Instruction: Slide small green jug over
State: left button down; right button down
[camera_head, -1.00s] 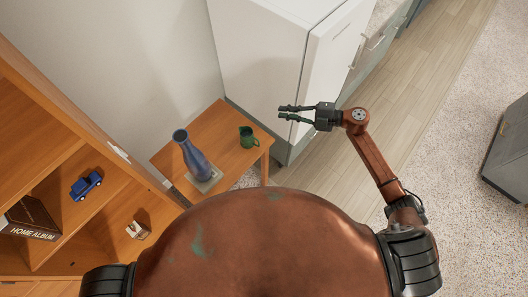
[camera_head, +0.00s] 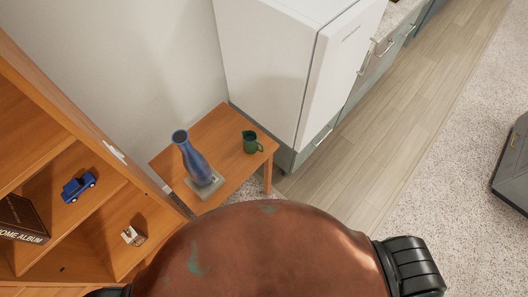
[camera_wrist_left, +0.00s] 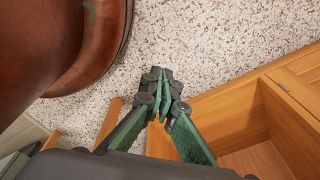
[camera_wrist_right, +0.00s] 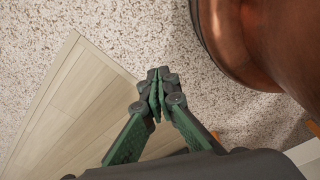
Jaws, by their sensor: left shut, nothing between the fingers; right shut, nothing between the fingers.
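The small green jug (camera_head: 251,142) stands upright on a small wooden table (camera_head: 225,128) in the head view, near the table's right end. My left gripper (camera_wrist_left: 163,88) shows only in the left wrist view. It is shut and empty, over speckled carpet beside a wooden cabinet. My right gripper (camera_wrist_right: 158,88) shows only in the right wrist view. It is shut and empty, over carpet next to pale wood flooring. Neither gripper shows in the head view, and neither touches the jug.
A tall blue vase (camera_head: 193,160) stands on a grey square base at the table's near left. A white fridge (camera_head: 270,75) stands behind the table. A wooden shelf (camera_head: 60,165) holds a blue toy truck (camera_head: 78,187). A dark grey box (camera_head: 513,170) sits at the right.

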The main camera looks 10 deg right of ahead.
aim_at(251, 144)
jog(key=u, duration=1.2)
jog(key=k, duration=0.65)
jog(key=z, duration=0.6)
